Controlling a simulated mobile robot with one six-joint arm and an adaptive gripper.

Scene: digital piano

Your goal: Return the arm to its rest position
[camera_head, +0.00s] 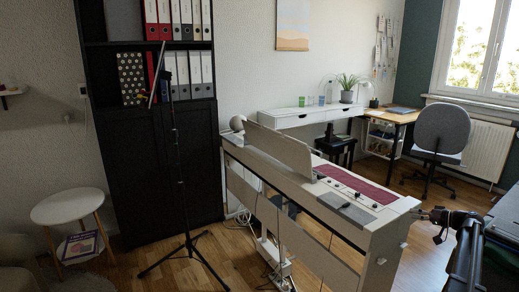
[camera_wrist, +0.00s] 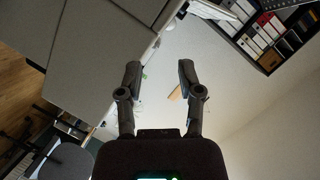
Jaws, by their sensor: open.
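My arm comes in from the right edge of the head view, with my gripper (camera_head: 424,214) beside the right end of the white digital piano (camera_head: 318,212). In the wrist view my gripper (camera_wrist: 158,78) has its two dark fingers spread apart, with nothing between them. A large pale surface, probably the piano, fills the upper left of that view. I cannot tell from the head view whether the gripper touches the piano's end.
A dark red strip (camera_head: 357,187) and a grey item (camera_head: 346,208) lie on the piano. A music stand (camera_head: 180,180) stands before the black cabinet (camera_head: 145,165). A round side table (camera_head: 68,207) is left; an office chair (camera_head: 441,135) and desk (camera_head: 396,117) are behind.

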